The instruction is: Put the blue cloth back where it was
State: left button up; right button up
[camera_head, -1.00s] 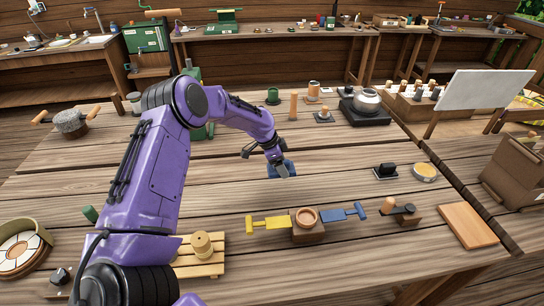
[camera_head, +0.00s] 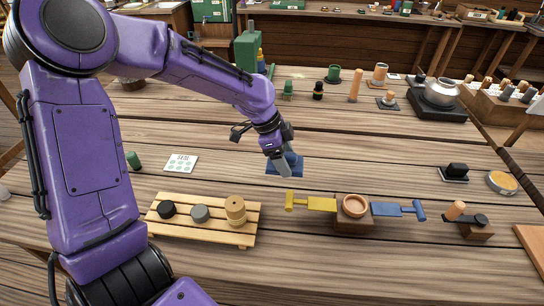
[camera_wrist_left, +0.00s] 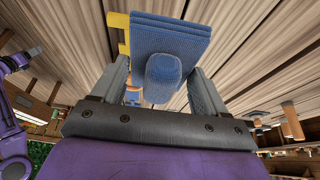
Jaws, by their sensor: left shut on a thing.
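The blue cloth (camera_head: 298,165) is a flat woven square behind the yellow tool in the head view. In the left wrist view the blue cloth (camera_wrist_left: 180,32) has a rounded raised part in its middle, between the fingers. My left gripper (camera_head: 284,166) points down at the cloth in the head view and is shut on that raised part. In the head view its fingers hide part of the cloth. I cannot tell whether the cloth touches the table or hangs just above it. My right gripper is not in view.
A yellow tool (camera_head: 315,204), a small bowl on a wooden block (camera_head: 354,227) and a blue tool (camera_head: 392,209) stand in front of the cloth. A slatted wooden rack (camera_head: 190,229) and a card (camera_head: 181,163) lie to the left.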

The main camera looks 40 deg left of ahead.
pick_arm(q)
jog(key=w+a+f+p, duration=0.1)
jog(key=w+a+f, duration=0.1)
jog(key=w+f, duration=0.1)
jog(key=w+a+f+p, duration=0.1)
jog(key=w+a+f, duration=0.1)
jog(key=w+f, duration=0.1)
jog(key=w+a+f+p, duration=0.1)
jog(key=w+a+f, duration=0.2)
jog(key=w, duration=0.2)
jog(key=shift+f, duration=0.3)
jog(key=f+p, duration=0.2)
jog(key=f, duration=0.1)
jog(key=shift+w+a, duration=0.1)
jog(key=shift+w, duration=0.2)
jog(key=shift+f, duration=0.45)
jog(key=o, duration=1.2)
